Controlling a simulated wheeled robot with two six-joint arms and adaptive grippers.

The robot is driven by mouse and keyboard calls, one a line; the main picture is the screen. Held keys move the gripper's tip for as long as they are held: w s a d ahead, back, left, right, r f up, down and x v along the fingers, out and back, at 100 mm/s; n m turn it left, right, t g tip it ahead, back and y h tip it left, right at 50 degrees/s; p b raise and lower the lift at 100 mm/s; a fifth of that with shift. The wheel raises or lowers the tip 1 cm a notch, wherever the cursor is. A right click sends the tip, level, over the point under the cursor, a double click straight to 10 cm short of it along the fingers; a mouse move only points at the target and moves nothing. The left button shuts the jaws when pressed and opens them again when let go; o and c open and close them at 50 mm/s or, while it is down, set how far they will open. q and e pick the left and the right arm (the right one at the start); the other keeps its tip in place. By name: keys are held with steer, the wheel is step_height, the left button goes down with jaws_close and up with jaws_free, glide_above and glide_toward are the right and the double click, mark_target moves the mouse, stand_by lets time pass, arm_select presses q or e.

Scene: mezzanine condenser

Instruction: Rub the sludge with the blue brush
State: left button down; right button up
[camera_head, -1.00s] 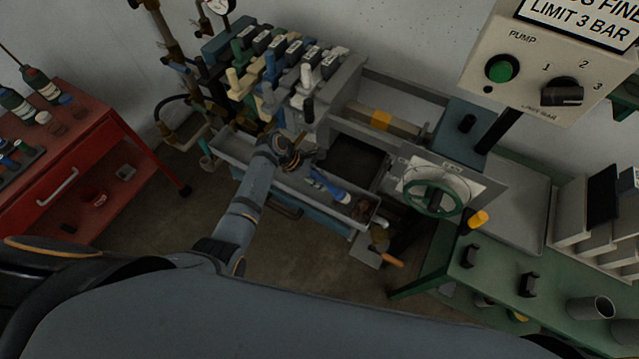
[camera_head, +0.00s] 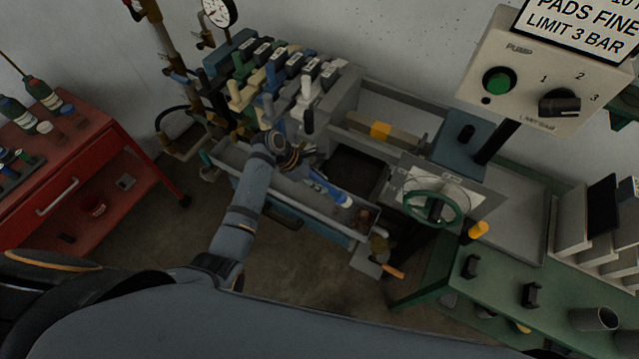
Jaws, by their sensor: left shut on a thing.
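My left gripper (camera_head: 303,164) is over the long grey trough (camera_head: 222,153). It is shut on the blue brush (camera_head: 330,189), whose blue and whitish body slants down and right from the fingers. The fingertips are small and partly hidden by the wrist. Dark brown sludge (camera_head: 364,218) lies at the right end of the trough, just beyond the brush's far end. I cannot tell whether the brush touches it. My right gripper is not in view.
Behind the trough stands a row of coloured valve levers (camera_head: 272,80). A green handwheel (camera_head: 433,207) and a pump panel (camera_head: 535,75) are at the right. A green bench (camera_head: 500,306) is at lower right, a red cart (camera_head: 100,165) at left.

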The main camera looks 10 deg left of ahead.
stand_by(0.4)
arm_select(q)
steer(key=shift+b+x, duration=0.3)
steer(key=shift+x, duration=0.7)
steer(key=shift+a, duration=0.15)
